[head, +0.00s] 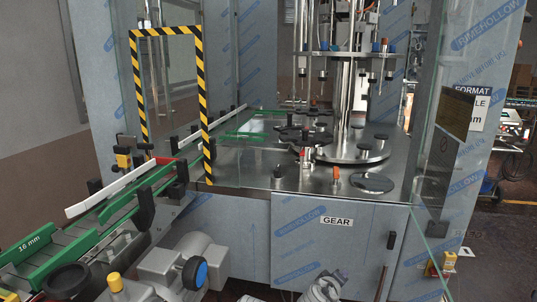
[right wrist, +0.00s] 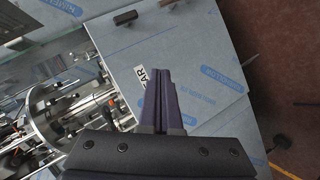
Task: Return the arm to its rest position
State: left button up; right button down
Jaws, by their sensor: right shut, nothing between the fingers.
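My right gripper (right wrist: 163,75) shows in the right wrist view, with its two dark fingers pressed together and nothing between them. It is in front of the machine's grey cabinet door (right wrist: 195,60), which has blue-printed film on it. The GEAR label is partly hidden behind the fingers. In the head view, a pale grey part at the bottom edge, below the cabinet, appears to be my right arm; its fingers cannot be made out there. My left gripper is not in view.
The filler's steel table (head: 240,165) carries star wheels. A green-railed conveyor (head: 95,225) runs in from the left, with a grey motor (head: 180,262) below. A yellow-black striped frame (head: 207,110) and a glass panel edge (head: 428,255) stand nearby. Brown floor is open at right.

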pick_arm(q)
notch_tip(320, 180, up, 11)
jog(key=p, duration=1)
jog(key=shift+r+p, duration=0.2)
jog(key=shift+p, duration=0.1)
pick_arm(e)
jog(key=s+a+f+m+g+y, duration=0.1)
jog(key=s+a+m+g+y, duration=0.1)
jog(key=s+a+g+y, duration=0.4)
jog(key=s+a+g, duration=0.5)
jog(key=s+a, duration=0.4)
jog(key=s, duration=0.4)
jog(key=shift+s+a+m, duration=0.2)
jog(key=shift+s+m, duration=0.05)
jog(key=shift+m, duration=0.05)
